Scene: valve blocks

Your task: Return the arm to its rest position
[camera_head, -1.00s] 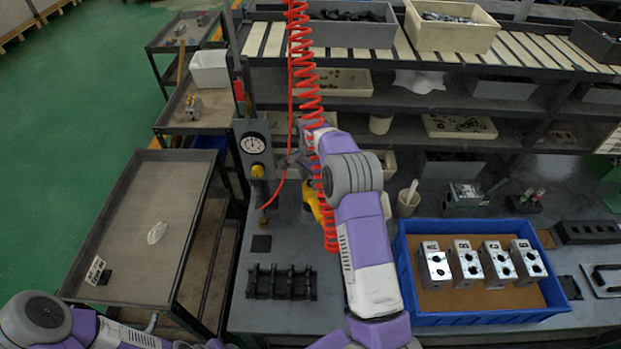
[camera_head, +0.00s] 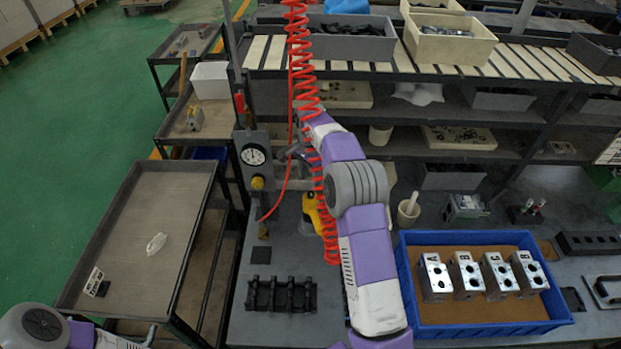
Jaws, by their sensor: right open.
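My right arm (camera_head: 372,265) rises from the bottom middle and bends at a grey joint over the bench. My right gripper (camera_head: 290,154) is small and partly hidden behind the red coiled hose, close to the right of the pressure gauge (camera_head: 253,155). It looks open, and I see nothing held in it. My left arm (camera_head: 45,328) shows only at the bottom left corner; its gripper is out of the picture. Valve blocks marked A (camera_head: 433,277), B (camera_head: 467,275), C (camera_head: 498,275) and B (camera_head: 529,271) stand in a row in the blue tray (camera_head: 490,331).
A red coiled hose (camera_head: 303,60) hangs close to my right arm, beside a yellow tool (camera_head: 318,212). A black slotted rack (camera_head: 281,295) lies on the bench left of the arm. A grey cart (camera_head: 140,235) stands at left. A shelf (camera_head: 400,140) spans the back.

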